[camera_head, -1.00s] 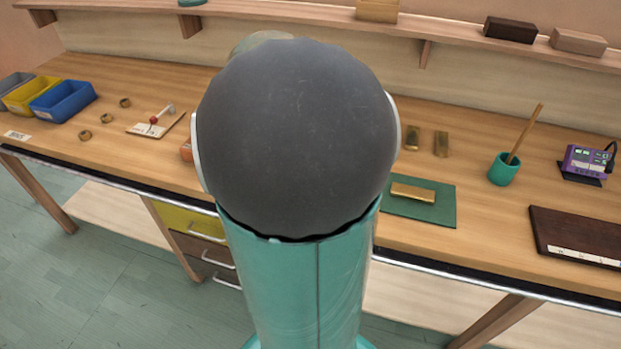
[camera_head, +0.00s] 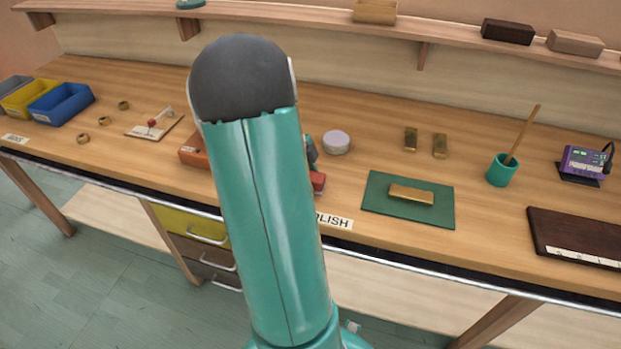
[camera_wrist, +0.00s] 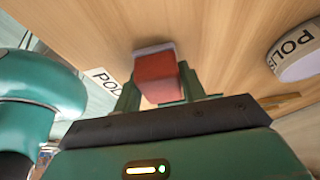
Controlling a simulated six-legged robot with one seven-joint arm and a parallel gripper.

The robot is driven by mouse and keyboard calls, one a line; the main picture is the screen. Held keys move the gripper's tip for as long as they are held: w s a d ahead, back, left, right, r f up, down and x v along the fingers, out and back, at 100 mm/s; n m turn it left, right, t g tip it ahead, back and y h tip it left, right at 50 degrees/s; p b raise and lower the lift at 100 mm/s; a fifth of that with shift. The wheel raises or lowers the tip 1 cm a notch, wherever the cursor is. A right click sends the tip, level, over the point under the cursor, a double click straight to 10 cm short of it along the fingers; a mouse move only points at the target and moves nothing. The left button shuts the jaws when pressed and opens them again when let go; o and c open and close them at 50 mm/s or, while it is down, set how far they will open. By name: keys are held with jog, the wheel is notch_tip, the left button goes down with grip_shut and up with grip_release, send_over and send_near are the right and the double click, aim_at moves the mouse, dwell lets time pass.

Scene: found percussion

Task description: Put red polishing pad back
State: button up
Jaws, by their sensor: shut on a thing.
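The red polishing pad (camera_wrist: 157,72) is between the two green fingers of my gripper (camera_wrist: 160,90) in the wrist view. It is a red block with a pale grey layer at its far end, close to the wooden bench top; I cannot tell whether it touches. In the head view a bit of the red pad (camera_head: 318,183) shows right of my arm, near the bench's front edge. My arm hides most of the gripper there. A white "POLISH" label (camera_head: 335,221) is on the front edge below it, partly hidden; it also shows in the wrist view (camera_wrist: 104,79).
A pale round tin (camera_head: 336,142) stands behind the pad. A green mat (camera_head: 433,211) with a brass bar (camera_head: 411,194) lies to the right. An orange box (camera_head: 193,150) is left of my arm, partly hidden. A teal cup (camera_head: 501,172) stands farther right.

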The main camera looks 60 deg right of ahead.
jog(key=shift+f, duration=0.25)
jog(key=o, duration=1)
jog(key=v, duration=1.2)
jog(key=shift+r, duration=0.15)
jog(key=shift+a, duration=0.1)
